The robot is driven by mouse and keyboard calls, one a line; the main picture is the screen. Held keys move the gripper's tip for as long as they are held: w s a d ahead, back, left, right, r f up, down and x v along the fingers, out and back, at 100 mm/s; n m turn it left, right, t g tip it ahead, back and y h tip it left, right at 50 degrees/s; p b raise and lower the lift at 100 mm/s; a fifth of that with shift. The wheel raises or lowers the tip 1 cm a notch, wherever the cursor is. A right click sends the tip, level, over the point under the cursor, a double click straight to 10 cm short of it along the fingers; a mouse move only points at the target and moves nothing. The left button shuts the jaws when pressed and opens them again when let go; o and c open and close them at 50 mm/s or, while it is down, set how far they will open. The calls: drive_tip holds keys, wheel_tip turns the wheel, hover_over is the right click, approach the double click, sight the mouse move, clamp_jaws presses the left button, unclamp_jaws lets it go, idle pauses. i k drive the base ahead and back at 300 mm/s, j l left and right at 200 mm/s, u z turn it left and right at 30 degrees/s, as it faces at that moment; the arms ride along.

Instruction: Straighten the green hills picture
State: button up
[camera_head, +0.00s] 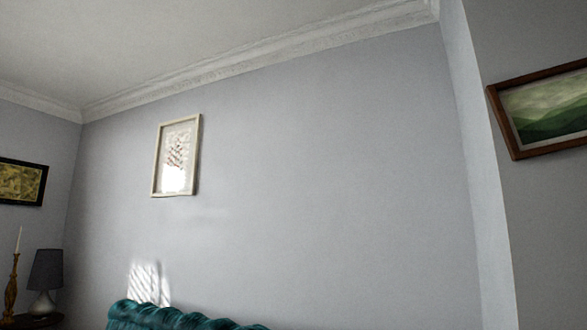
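The green hills picture (545,112) hangs on the wall at the far right of the head view, cut off by the right edge. It has a brown wooden frame around a landscape of green hills under a pale sky. The frame looks tilted, with its top and bottom edges rising to the right; the camera view itself is also slanted, so I cannot tell the exact angle. My gripper is not in view.
A light-framed picture (176,156) hangs mid-wall, with glare on it. A dark-framed picture (22,182) hangs at far left. Below are a lamp (46,278), a candlestick (12,285) and a teal tufted sofa back (180,318). A wall corner juts out left of the hills picture.

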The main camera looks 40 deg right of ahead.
sight(544, 112)
drive_tip(key=z, duration=2.6)
